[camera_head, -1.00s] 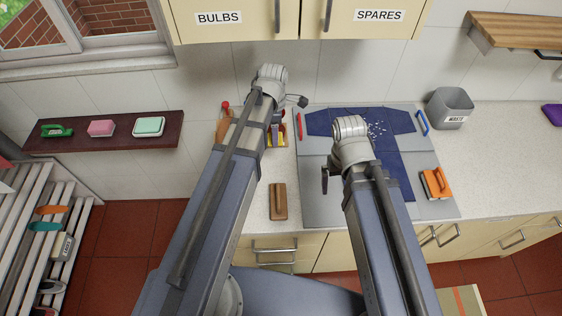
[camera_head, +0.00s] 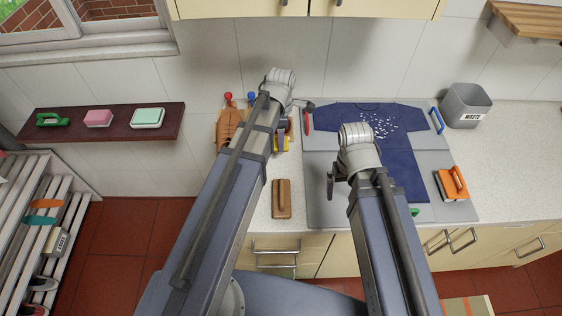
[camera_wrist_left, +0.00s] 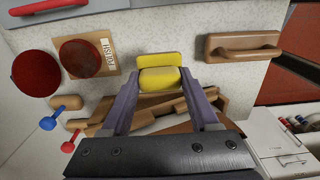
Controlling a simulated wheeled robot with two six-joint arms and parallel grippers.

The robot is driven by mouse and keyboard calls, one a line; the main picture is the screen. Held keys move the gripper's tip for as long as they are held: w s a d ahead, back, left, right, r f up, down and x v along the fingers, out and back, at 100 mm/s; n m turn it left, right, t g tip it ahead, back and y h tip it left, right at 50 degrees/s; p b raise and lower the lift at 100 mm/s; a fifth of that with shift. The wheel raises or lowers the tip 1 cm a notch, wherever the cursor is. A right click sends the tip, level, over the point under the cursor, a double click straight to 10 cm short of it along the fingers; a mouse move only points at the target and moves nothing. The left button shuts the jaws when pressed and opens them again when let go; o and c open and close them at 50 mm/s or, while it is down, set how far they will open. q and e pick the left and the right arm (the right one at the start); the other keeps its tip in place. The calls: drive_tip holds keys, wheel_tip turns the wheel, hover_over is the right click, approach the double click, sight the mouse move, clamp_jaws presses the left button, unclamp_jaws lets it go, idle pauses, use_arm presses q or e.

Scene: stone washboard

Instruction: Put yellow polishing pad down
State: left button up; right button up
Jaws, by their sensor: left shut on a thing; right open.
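The yellow polishing pad (camera_wrist_left: 158,80) sits between the fingers of my left gripper (camera_wrist_left: 160,92) in the left wrist view, a yellow plate with a thicker block. My left gripper is shut on it. In the head view only a little yellow (camera_head: 285,144) shows beside the left gripper (camera_head: 282,137), mostly hidden by my arm. The pad is over or near the countertop by a brown wooden caddy (camera_head: 229,124); whether it touches the counter I cannot tell. My right gripper (camera_head: 331,186) is open and empty at the left part of the grey board.
A brown wooden-handled block (camera_head: 282,198) lies on the counter (camera_head: 262,215) in front. The grey board (camera_head: 318,205) holds a blue shirt (camera_head: 400,165) and an orange-handled tool (camera_head: 451,184). A waste bin (camera_head: 466,105) stands behind right. A red tin (camera_wrist_left: 80,56) lies near the pad.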

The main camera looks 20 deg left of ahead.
use_arm(q)
drive_tip(key=shift+f+b, duration=4.8)
drive_tip(key=shift+f, duration=0.2)
use_arm(e)
drive_tip(key=shift+f, duration=5.05)
use_arm(q)
drive_tip(key=shift+r, duration=0.15)
use_arm(e)
drive_tip(key=shift+r, duration=0.15)
use_arm(q)
drive_tip(key=o, duration=1.2)
drive_tip(key=shift+f, duration=0.2)
drive_tip(key=shift+r, duration=0.15)
wheel_tip(320, 180, up, 12)
drive_tip(key=p, duration=1.2)
use_arm(e)
wheel_tip(320, 180, up, 12)
